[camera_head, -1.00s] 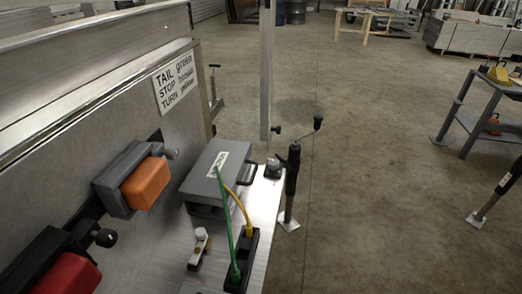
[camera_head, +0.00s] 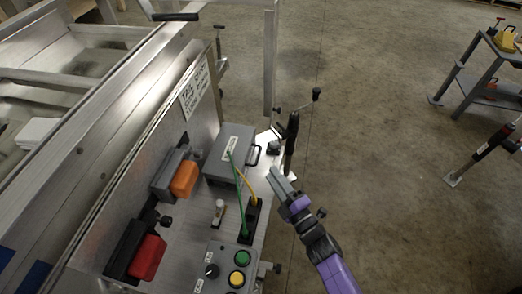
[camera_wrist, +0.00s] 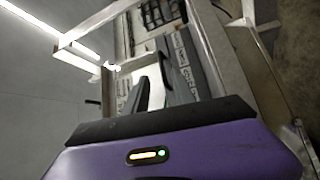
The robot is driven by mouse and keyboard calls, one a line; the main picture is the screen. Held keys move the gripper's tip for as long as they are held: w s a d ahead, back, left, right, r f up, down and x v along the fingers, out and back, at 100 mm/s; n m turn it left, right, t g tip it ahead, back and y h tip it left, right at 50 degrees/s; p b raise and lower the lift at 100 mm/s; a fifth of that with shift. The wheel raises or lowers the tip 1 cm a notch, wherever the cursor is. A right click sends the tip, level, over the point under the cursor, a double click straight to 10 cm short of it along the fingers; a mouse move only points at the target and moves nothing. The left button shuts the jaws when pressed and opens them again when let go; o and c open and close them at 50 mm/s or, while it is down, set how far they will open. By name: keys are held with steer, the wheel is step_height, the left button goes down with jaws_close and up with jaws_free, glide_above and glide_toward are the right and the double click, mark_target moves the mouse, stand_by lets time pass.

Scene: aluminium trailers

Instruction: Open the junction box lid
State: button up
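The junction box (camera_head: 213,168) is a grey box on the metal shelf, with a pale label and green and yellow cables in front of it. Its lid (camera_head: 240,137) lies flat and looks shut, with a dark handle (camera_head: 255,155) on its right side. My gripper (camera_head: 274,172) is to the right of the box and in front of the handle in the head view, apart from the box. Nothing shows held in it. In the wrist view, grey finger shapes (camera_wrist: 150,92) rise above my purple wrist, but their gap is unclear and I cannot make out the box there.
An orange lamp (camera_head: 184,179) and a red lamp (camera_head: 147,258) stick out at the left. A small white-topped lever (camera_head: 219,211), a dark cable block (camera_head: 252,218) and a button panel (camera_head: 226,267) stand in front of the box. A crank post (camera_head: 292,132) rises behind my gripper.

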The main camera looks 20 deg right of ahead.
mark_target(237, 152)
steer(key=shift+w+a+f+n, duration=0.1)
steer(key=shift+w+a+n, duration=0.15)
steer(key=shift+w, duration=0.3)
steer(key=w, duration=0.4)
steer(key=w+a, duration=0.1)
steer(key=w, duration=0.1)
steer(key=shift+w+r, duration=0.25)
steer(key=shift+r, duration=0.15)
steer(key=shift+d, duration=0.1)
steer(key=shift+c, duration=0.2)
jaws_close()
stand_by(0.4)
